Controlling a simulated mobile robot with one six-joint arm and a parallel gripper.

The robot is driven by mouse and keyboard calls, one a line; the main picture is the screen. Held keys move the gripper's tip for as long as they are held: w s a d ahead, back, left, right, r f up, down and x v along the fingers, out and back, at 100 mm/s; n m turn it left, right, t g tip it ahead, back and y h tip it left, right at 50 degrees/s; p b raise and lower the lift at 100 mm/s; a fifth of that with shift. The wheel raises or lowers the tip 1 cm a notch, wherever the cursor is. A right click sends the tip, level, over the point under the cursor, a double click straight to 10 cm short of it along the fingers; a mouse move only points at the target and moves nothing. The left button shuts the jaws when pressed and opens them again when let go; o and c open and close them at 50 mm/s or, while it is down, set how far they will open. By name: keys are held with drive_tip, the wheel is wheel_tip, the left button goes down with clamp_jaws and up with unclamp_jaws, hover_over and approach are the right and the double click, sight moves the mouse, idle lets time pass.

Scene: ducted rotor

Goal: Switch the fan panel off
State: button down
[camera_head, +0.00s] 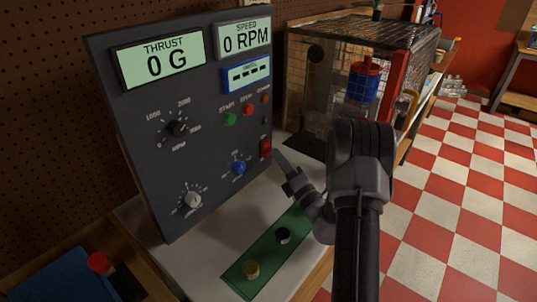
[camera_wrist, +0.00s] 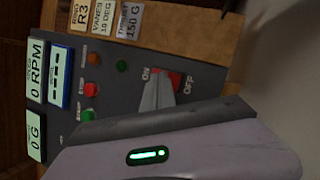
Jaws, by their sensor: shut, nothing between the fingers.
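The dark fan panel (camera_head: 140,130) stands upright on the bench, its screens showing 0 G and 0 RPM. Its red rocker switch (camera_head: 265,148) is at the lower right edge. In the wrist view the red switch (camera_wrist: 173,84) has ON and OFF labels, and my gripper covers part of it. My gripper (camera_head: 278,156) is shut and empty, its tip just right of the switch. In the wrist view my gripper (camera_wrist: 157,92) points at the switch. I cannot tell whether it touches, or which way the rocker is tilted.
The panel also bears knobs, such as a blue one (camera_head: 239,168), and a green button (camera_head: 230,119) and red button (camera_head: 247,110). A mesh cage (camera_head: 335,95) stands behind on the right. A green mat (camera_head: 262,262) lies below my arm. The checkered floor at right is open.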

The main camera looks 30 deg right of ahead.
drive_tip(key=shift+w, duration=0.1)
idle(0.4)
drive_tip(key=shift+w+a+f, duration=0.1)
drive_tip(key=shift+w+f, duration=0.1)
drive_tip(key=shift+w, duration=0.1)
drive_tip(key=shift+w+a+f, duration=0.15)
drive_tip(key=shift+w+f, duration=0.05)
drive_tip(key=shift+w, duration=0.2)
idle(0.6)
drive_tip(key=shift+s, duration=0.1)
drive_tip(key=shift+s+d+r+p, duration=0.25)
drive_tip(key=shift+s+r+p, duration=0.15)
drive_tip(key=shift+s, duration=0.3)
drive_tip(key=s, duration=0.1)
drive_tip(key=s+d+r, duration=0.1)
drive_tip(key=s, duration=0.1)
drive_tip(key=s+r, duration=0.1)
drive_tip(key=shift+s+d, duration=0.15)
drive_tip(key=shift+d, duration=0.1)
idle(0.4)
